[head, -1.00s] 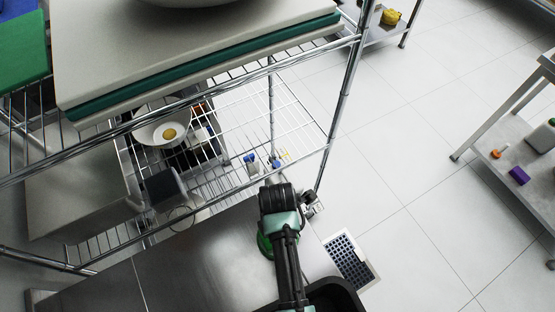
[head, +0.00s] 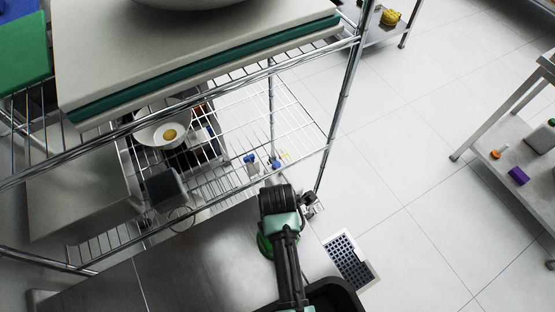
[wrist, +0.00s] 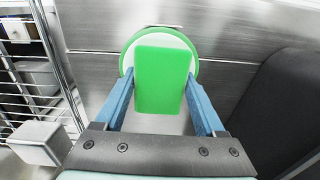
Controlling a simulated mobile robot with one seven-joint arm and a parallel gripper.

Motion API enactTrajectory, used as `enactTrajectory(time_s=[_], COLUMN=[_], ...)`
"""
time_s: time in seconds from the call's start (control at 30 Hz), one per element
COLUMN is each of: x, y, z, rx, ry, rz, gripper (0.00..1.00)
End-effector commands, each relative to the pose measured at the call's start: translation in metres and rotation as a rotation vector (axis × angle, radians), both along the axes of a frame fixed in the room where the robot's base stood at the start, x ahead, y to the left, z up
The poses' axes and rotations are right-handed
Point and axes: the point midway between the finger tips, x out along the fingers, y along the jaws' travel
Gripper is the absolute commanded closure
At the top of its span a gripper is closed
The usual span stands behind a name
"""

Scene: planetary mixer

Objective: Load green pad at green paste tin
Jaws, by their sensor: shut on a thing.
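My gripper (wrist: 160,103) is shut on a bright green rectangular pad (wrist: 160,80), with a blue finger on each side of it in the wrist view. Beyond the pad is a round green-rimmed tin (wrist: 190,45) with a pale inside, on the steel surface. The pad hides most of the tin, and I cannot tell whether the two touch. In the head view, the green tin (head: 264,246) shows only in part beside my arm, and the pad is hidden there.
The steel worktop (head: 200,255) is mostly bare to the left of my arm. A dark bin (head: 335,296) stands close on the right. A wire shelf rack (head: 325,150) with a bowl (head: 163,132) rises behind. A floor drain (head: 350,260) lies beyond.

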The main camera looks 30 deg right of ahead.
Motion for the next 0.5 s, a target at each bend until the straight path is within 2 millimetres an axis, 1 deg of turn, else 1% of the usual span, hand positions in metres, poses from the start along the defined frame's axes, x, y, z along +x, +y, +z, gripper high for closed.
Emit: enactTrajectory(time_s=[0.2,0.5], x=[0.000,0.001], y=[0.000,0.000], z=[0.020,0.043], rx=[0.000,-0.001], ry=[0.000,-0.002], rz=[0.000,0.000], gripper=[0.73,0.73])
